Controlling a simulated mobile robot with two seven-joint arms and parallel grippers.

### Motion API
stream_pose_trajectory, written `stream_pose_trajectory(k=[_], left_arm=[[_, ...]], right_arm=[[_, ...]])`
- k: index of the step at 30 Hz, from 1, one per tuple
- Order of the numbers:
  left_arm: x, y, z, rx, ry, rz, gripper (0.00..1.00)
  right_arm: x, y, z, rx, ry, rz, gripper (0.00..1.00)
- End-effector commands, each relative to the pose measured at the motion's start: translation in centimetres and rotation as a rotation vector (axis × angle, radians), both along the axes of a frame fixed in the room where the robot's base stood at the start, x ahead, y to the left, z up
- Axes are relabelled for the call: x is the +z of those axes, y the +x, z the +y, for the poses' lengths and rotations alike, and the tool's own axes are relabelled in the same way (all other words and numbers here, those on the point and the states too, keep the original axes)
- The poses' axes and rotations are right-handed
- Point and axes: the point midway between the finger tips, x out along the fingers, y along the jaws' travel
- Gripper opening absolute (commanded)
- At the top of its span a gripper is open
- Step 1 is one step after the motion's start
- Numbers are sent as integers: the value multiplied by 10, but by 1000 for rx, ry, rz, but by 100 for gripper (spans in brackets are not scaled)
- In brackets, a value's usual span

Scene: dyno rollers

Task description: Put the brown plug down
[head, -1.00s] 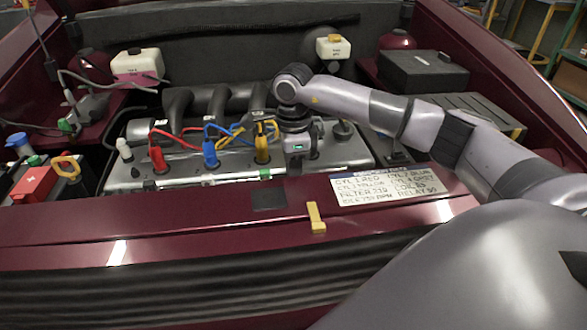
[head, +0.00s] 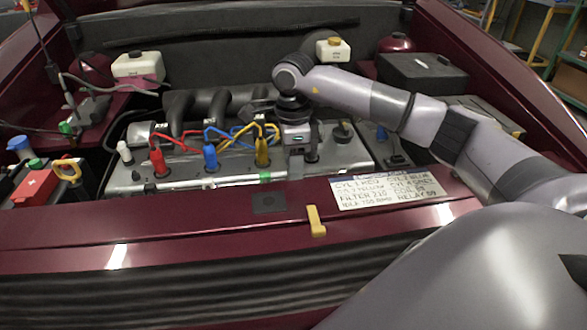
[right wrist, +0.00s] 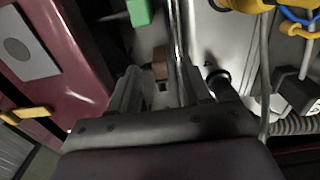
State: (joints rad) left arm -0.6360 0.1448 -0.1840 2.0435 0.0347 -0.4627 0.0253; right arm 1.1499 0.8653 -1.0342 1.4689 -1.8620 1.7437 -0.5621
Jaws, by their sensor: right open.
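My right gripper (head: 296,170) points down at the front right of the engine cover (head: 215,175), just right of the yellow plug. In the right wrist view its two fingers (right wrist: 158,92) stand apart. A small brown block (right wrist: 160,62), which looks like the brown plug, shows between and just beyond the fingertips, low on the engine side. I cannot tell whether it touches either finger. The brown plug cannot be made out in the head view, where the gripper is in front of that spot. My left gripper is not in view.
A green clip (head: 265,176) is on the cover's front edge.

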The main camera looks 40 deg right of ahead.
Motion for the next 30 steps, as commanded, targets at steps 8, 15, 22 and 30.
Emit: stream_pose_trajectory(k=[8,15,22,30], left_arm=[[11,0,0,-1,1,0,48],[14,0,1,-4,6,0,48],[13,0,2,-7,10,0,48],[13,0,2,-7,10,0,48]], right_arm=[[64,1,0,0,1,-5,48],[91,0,0,0,0,-2,48],[94,0,0,-1,0,0,48],[93,0,0,0,0,-1,48]])
